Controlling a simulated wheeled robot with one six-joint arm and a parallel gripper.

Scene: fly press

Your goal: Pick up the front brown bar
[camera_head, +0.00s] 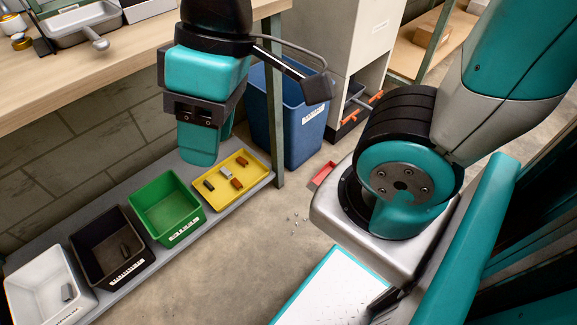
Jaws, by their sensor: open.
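A yellow tray (256,172) stands on the low grey shelf, with several small bars in it. The front brown bar (237,184) lies near the tray's middle, and another brown bar (243,161) lies behind it toward the back right. A light grey bar (225,172) and a dark bar (209,185) lie to the left. My gripper (199,157) hangs with its teal fingers pointing down, above and left of the bars in the picture. It is open and nothing shows between the fingers, which partly overlap in this view.
Left of the tray stand a green bin (166,215), a black bin (108,240) and a white bin (45,285). A wooden workbench (110,75) overhangs the shelf. A blue bin (295,125) stands behind the tray.

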